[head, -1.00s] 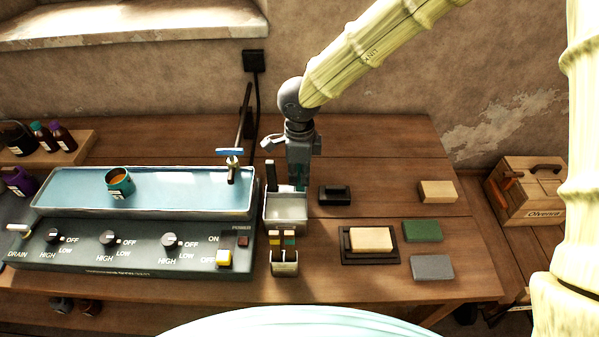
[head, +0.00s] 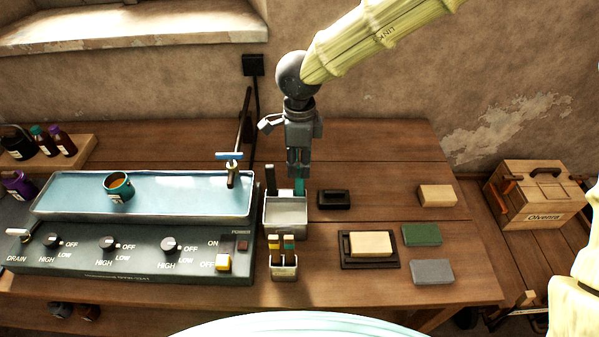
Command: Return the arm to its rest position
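My gripper (head: 299,174) points straight down above the grey bin (head: 285,217) on the bench. A teal upright piece (head: 300,187) stands in that bin, just below and behind my fingertips. A dark upright piece (head: 270,180) stands at the bin's left back. My fingers look close together, but the gap between them is too small to make out. I see nothing clearly held, and whether the fingertips clear the teal piece is hard to tell. My arm reaches in from the upper right.
Left is a blue water tray (head: 150,180) with a cup (head: 118,187), above a control panel (head: 130,250). A tap (head: 230,168) stands near my gripper. A small holder (head: 284,268) is in front. Right are a dark block (head: 334,198), a framed tan block (head: 371,244) and several other blocks.

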